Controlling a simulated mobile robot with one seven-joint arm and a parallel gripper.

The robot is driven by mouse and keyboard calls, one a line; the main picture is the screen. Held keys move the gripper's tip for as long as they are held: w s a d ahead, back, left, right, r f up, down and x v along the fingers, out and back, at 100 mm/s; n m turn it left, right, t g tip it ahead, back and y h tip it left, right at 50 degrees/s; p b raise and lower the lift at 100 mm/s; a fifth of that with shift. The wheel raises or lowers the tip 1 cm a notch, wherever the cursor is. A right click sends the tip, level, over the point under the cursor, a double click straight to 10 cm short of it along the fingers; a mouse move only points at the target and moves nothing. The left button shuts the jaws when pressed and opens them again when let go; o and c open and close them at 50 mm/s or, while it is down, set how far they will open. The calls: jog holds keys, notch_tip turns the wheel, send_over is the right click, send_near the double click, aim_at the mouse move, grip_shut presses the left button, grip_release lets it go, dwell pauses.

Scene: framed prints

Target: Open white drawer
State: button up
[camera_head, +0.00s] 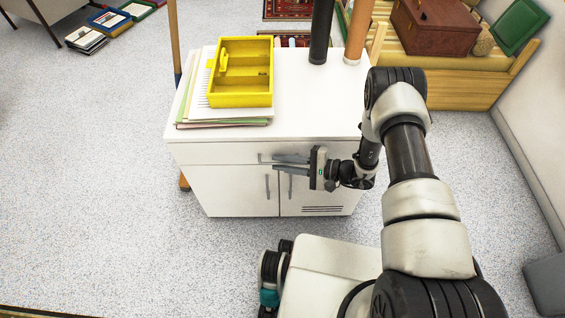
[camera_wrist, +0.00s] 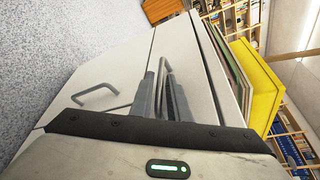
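The white drawer (camera_head: 220,153) is the wide top front of a white cabinet and looks closed, its front flush with the cabinet. It also shows in the wrist view (camera_wrist: 189,70) as the panel with a thin grey bar handle (camera_wrist: 168,62). My gripper (camera_head: 275,163) is at the drawer front, pointing left in the head view. In the wrist view its two grey fingers (camera_wrist: 166,75) stand apart at the near end of the handle, with a narrow gap between them. The fingers partly hide the handle, so contact is unclear.
A yellow tray (camera_head: 241,92) lies on papers (camera_head: 196,105) on the cabinet top (camera_head: 310,105). Two doors with grey handles (camera_head: 267,187) are below the drawer. Floor (camera_head: 90,190) at left is clear.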

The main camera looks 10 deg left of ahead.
grip_shut()
dwell(1.3)
